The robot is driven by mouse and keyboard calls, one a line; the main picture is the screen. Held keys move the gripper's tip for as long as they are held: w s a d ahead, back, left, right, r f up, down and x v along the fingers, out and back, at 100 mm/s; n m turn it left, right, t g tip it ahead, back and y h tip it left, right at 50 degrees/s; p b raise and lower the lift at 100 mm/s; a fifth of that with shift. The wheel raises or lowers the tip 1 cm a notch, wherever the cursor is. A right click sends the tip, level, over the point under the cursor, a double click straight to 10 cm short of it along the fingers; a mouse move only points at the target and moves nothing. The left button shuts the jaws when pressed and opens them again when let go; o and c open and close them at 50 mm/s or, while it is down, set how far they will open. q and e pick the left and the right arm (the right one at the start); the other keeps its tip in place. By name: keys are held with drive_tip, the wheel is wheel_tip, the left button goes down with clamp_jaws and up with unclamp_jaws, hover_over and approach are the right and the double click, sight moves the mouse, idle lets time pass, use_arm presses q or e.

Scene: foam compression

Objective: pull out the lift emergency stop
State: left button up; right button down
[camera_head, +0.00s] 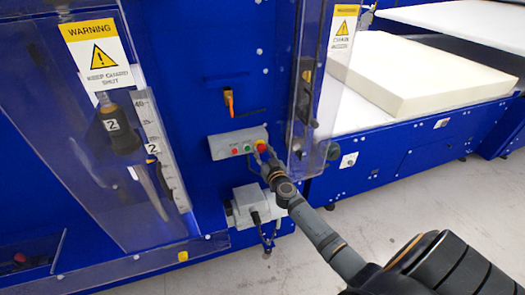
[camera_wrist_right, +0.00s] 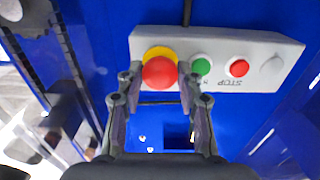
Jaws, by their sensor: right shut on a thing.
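The emergency stop is a red mushroom button on a yellow collar. It sits at the right end of a grey control box (camera_head: 226,145) on the blue machine in the head view, and the button (camera_head: 261,146) is partly behind my right gripper (camera_head: 264,157). In the right wrist view the red button (camera_wrist_right: 159,72) lies between the two fingertips of my right gripper (camera_wrist_right: 160,80), which is shut on it from both sides. The grey box (camera_wrist_right: 225,40) also carries a green button (camera_wrist_right: 201,66) and a smaller red button (camera_wrist_right: 238,68). My left gripper is not in view.
A clear guard with a warning label (camera_head: 97,52) stands at the left, another guard (camera_head: 318,100) just right of the box. A grey connector box (camera_head: 254,205) hangs below. A foam block (camera_head: 420,75) lies on the conveyor at right.

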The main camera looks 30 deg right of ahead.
drive_tip(key=shift+s+f, duration=0.1)
drive_tip(key=shift+s, duration=0.05)
idle(0.5)
drive_tip(key=shift+s, duration=0.1)
drive_tip(key=c, duration=0.9)
unclamp_jaws()
drive_tip(key=shift+s+a, duration=0.1)
drive_tip(key=shift+s, duration=0.05)
drive_tip(key=o, duration=0.9)
drive_tip(key=shift+p+v, duration=0.7)
drive_tip(key=shift+v, duration=0.4)
drive_tip(key=shift+p+v, duration=0.55)
drive_tip(key=shift+v, duration=1.8)
